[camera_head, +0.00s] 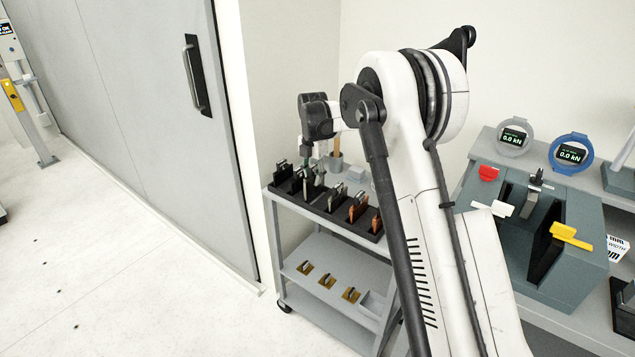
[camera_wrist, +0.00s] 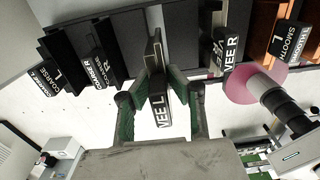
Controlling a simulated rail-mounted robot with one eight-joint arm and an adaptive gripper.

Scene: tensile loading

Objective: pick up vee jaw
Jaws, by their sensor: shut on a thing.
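My gripper (camera_wrist: 159,101) is shut on the jaw labelled VEE L (camera_wrist: 164,112), with a green-lined finger on each side of its black block. The jaw's grey metal part (camera_wrist: 154,50) points up between the black rack walls. In the head view my gripper (camera_head: 314,179) is over the black rack (camera_head: 330,207) on the cart's top, and the held jaw is too small to make out there. A second jaw labelled VEE R (camera_wrist: 231,48) stands in a slot to the right in the wrist view.
COARSE and SMOOTH jaws (camera_wrist: 103,68) (camera_wrist: 290,42) flank the vee jaws closely. A pink disc (camera_wrist: 262,87) with a dark cylinder is near on the right. The cart's lower shelf (camera_head: 318,252) holds small jaws.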

